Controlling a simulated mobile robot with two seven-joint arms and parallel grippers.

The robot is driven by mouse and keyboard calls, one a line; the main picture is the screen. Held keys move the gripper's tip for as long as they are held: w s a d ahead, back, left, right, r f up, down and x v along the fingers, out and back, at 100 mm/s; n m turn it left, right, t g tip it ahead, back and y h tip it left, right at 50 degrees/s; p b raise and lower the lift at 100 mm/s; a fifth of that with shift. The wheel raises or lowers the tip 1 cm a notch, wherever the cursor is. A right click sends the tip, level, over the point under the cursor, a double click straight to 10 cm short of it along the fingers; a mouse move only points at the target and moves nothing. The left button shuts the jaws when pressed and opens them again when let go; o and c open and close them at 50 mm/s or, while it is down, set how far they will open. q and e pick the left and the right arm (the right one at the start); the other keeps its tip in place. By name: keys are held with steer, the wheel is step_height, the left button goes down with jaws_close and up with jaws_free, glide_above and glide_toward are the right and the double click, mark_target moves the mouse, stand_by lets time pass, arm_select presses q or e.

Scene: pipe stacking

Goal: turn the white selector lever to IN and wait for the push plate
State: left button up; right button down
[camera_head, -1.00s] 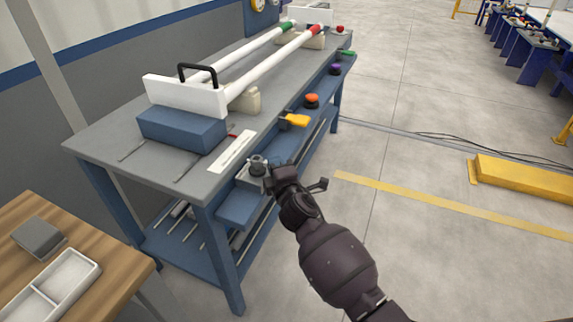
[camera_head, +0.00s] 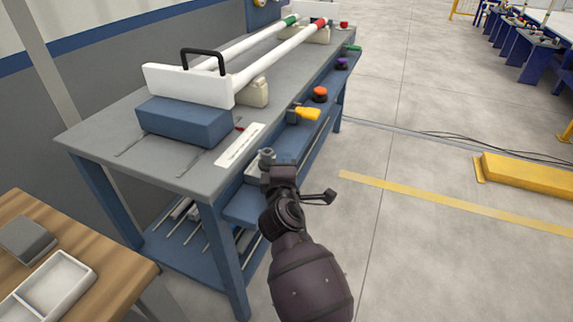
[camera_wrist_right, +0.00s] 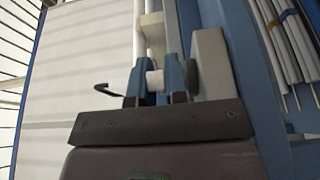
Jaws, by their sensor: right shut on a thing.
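My right gripper (camera_head: 281,163) is at the front edge of the blue bench, beside a small grey knob-like fitting (camera_head: 266,156). In the right wrist view, its two fingers (camera_wrist_right: 162,82) are closed on a short white piece (camera_wrist_right: 154,80), which looks like the selector lever. Most of the lever is hidden by the gripper in the head view, and I cannot read its position. My left gripper is not in view.
A white label strip (camera_head: 240,146) lies on the bench top (camera_head: 90,134). A yellow handle (camera_head: 306,114), an orange button (camera_head: 320,93) and a purple button (camera_head: 342,63) line the front edge. A wooden table (camera_head: 100,240) with a white tray is at lower left.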

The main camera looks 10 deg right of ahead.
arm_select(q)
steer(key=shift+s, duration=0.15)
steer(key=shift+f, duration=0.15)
arm_select(e)
steer(key=c, duration=1.1)
jaws_free()
steer(key=shift+c, duration=0.2)
steer(key=shift+r, duration=0.1)
